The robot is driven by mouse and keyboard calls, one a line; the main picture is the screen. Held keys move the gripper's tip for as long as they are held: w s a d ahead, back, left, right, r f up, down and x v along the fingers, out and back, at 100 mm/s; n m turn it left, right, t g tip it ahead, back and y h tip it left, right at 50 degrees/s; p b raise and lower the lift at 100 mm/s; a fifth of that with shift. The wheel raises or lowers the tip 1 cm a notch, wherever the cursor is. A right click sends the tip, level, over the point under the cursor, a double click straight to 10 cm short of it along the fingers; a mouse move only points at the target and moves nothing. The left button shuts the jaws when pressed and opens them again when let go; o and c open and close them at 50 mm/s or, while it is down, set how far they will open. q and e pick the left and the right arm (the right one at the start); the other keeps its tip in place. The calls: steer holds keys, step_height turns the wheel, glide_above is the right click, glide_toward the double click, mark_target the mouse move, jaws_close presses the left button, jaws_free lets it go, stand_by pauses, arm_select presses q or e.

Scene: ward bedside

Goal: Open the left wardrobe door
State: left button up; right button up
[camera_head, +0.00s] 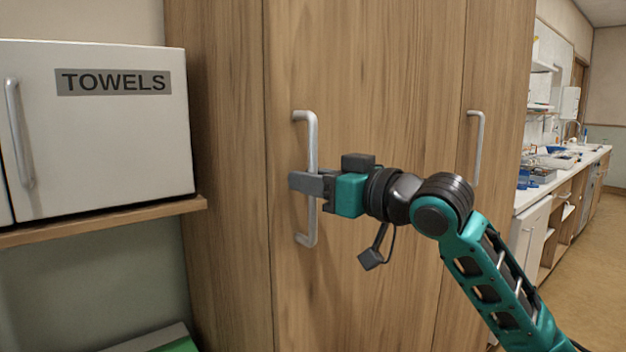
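The wooden wardrobe (225,120) fills the middle of the view. Its left door (390,90) appears closed, flush with the front. A silvery vertical bar handle (312,148) is on this door, near its left edge. My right gripper (308,184) is at the middle of the handle, coming from the right. A dark finger crosses in front of the bar, which shows above and below it. The other finger is mostly hidden, so I cannot tell whether they are shut on the bar. My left gripper is not in view.
A second handle (476,145) is on the right door. A white towels cabinet (110,140) stands on a wooden shelf (100,221) at the left. A counter (560,165) with several items runs back at the right. Floor (590,260) is clear beside it.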

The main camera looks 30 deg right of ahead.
jaws_close()
stand_by(0.4)
